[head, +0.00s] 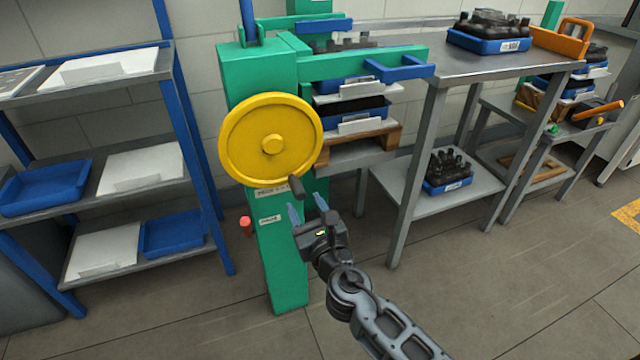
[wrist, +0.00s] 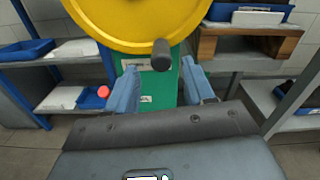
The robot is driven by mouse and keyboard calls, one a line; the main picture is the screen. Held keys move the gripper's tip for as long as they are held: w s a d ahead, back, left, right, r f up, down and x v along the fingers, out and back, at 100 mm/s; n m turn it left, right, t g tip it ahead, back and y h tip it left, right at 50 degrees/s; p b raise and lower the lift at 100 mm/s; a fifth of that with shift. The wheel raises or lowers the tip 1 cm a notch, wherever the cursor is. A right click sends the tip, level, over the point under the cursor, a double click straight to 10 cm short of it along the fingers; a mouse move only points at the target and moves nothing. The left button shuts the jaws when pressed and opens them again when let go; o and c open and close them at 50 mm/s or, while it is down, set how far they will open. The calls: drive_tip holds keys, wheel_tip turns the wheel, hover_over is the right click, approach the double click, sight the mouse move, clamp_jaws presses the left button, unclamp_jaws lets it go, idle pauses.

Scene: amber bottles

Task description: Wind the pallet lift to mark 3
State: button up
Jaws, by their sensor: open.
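The pallet lift is a green column (head: 279,250) with a large yellow handwheel (head: 250,150) on its front. A dark crank handle (head: 293,187) sticks out from the wheel's lower rim; it also shows in the wrist view (wrist: 161,55). My gripper (head: 307,204) is open just below and in front of the handle. In the wrist view the handle lies ahead, between the two blue fingers (wrist: 159,85) but beyond their tips, apart from them. Labels (head: 270,219) on the column are too small to read. The lift holds a wooden pallet (head: 350,155) with stacked blue trays.
A shelf rack (head: 200,170) with blue trays and white boards stands at the left. A steel table (head: 440,75) with a tray of amber bottles (head: 490,35) stands at the right. A red knob (head: 246,222) sits beside the column. The floor in front is clear.

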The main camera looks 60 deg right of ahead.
sight(296, 187)
drive_tip(key=x, duration=0.7)
drive_tip(key=shift+w+d, duration=0.15)
drive_tip(key=shift+d, duration=0.05)
drive_tip(key=shift+c, duration=0.4)
clamp_jaws()
